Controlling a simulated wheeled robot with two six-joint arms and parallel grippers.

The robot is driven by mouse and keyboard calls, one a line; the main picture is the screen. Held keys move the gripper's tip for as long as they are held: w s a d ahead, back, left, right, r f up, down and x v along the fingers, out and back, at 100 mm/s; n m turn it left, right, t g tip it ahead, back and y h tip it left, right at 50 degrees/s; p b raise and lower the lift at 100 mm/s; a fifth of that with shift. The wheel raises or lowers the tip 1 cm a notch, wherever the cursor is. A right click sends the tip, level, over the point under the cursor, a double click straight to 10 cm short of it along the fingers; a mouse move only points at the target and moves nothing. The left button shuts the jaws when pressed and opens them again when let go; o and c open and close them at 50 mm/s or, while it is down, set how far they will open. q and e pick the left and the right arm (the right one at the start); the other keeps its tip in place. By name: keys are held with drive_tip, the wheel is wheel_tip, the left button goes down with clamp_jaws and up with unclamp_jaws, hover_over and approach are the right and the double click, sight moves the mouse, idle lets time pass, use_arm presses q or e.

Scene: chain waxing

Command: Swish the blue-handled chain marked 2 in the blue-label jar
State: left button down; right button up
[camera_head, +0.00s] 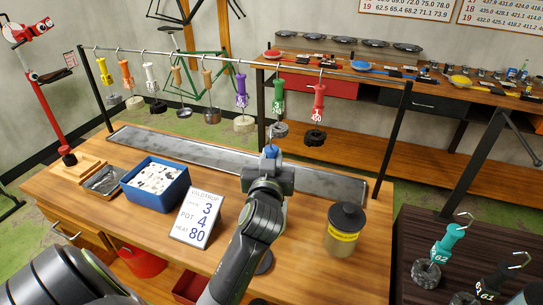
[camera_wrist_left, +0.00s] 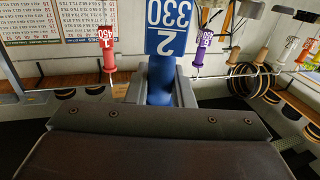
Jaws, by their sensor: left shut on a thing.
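My left gripper (camera_head: 268,167) is shut on the blue handle (camera_head: 271,151) near the hanging rail. In the left wrist view the blue handle (camera_wrist_left: 160,82) stands between the fingers, with a tag reading 2 and 330 upside down. Its chain is hidden behind my gripper. No blue label shows on any jar. A dark round thing (camera_head: 265,262) is partly hidden behind my left arm; I cannot tell what it is. A jar with a yellow label (camera_head: 343,237) and dark lid stands at the bench's right. My right gripper is not in view.
A rail (camera_head: 220,60) holds several hanging handles, including a purple (camera_head: 242,92), a green (camera_head: 279,97) and a red one (camera_head: 318,102). A blue bin (camera_head: 155,197) and a sign (camera_head: 197,213) reading 3, 4, 80 stand left of my arm.

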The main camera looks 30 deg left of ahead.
use_arm(q)
drive_tip(key=shift+f+b, duration=3.25)
drive_tip(key=shift+f, duration=0.95)
drive_tip(key=shift+r, duration=0.1)
